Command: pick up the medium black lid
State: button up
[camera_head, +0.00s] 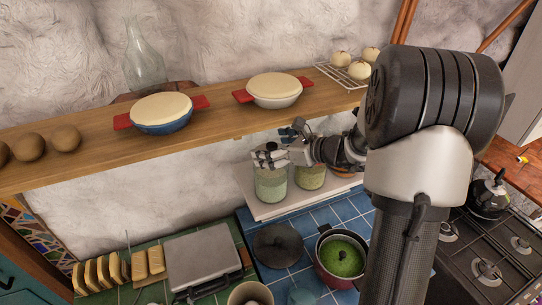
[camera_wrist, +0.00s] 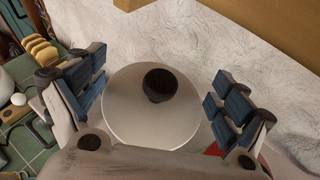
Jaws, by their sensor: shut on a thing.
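A dark round lid with a knob (camera_head: 277,246) lies on the blue tiled counter, left of the red pot, below and apart from my gripper. My gripper (camera_head: 272,152) is level with the top of the left glass jar (camera_head: 270,186), just below the shelf. In the wrist view, my gripper (camera_wrist: 158,98) has its blue-padded fingers on both sides of a pale round disc with a black knob (camera_wrist: 124,112) and is shut on it. The disc's underside and its relation to the jar cannot be made out. The jar's top is partly hidden by the gripper.
A wooden shelf (camera_head: 225,122) runs above, carrying two lidded casseroles. A second jar (camera_head: 311,177) stands beside the first on a white ledge. The red pot (camera_head: 341,258) holds green food. Sliced bread (camera_head: 102,271) and a closed grill (camera_head: 203,262) are at lower left.

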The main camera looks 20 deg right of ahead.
aim_at(278, 158)
notch_tip(278, 158, down, 3)
jog(key=shift+f, duration=0.2)
jog(key=shift+w+f, duration=0.2)
jog(key=shift+f, duration=0.15)
jog(key=shift+f, duration=0.2)
jog(key=o, duration=0.8)
jog(key=shift+c, duration=0.2)
jog(key=shift+r, duration=0.15)
